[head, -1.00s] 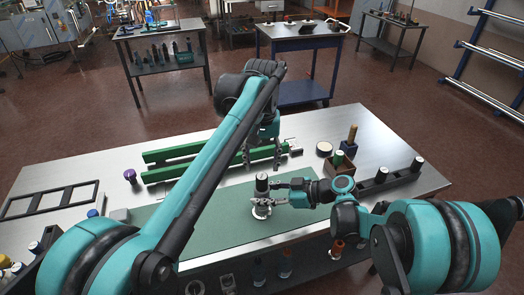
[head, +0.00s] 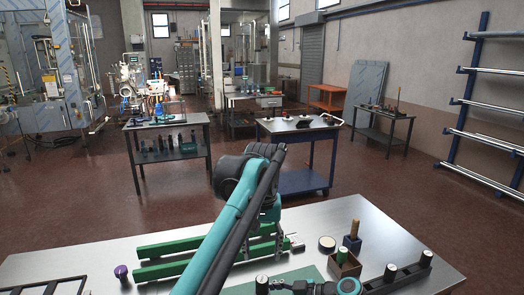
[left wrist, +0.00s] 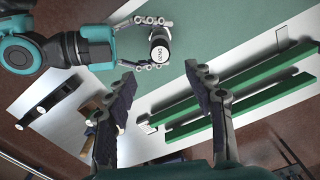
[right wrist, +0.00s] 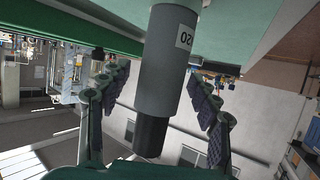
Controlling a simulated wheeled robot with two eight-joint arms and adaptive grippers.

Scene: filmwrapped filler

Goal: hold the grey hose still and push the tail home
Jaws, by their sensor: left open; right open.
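A grey cylinder (right wrist: 170,65), which looks like the hose, stands upright with a printed label and a narrower black end (right wrist: 150,135). Its pale round top shows in the left wrist view (left wrist: 158,55) and at the head view's bottom edge (head: 262,284). My right gripper (left wrist: 158,45) is open, its fingers on both sides of the cylinder; a gap shows in the right wrist view. My left gripper (left wrist: 165,90) is open and empty above the bench, pointing down. In the head view it is partly hidden by my left arm. I cannot single out the tail.
Two green bars (head: 165,268) lie left of my left gripper. A brown box (head: 345,264), a blue holder (head: 352,243) and a black block (head: 400,278) stand on the right. A purple knob (head: 121,272) is at left. The back right of the bench (head: 385,235) is clear.

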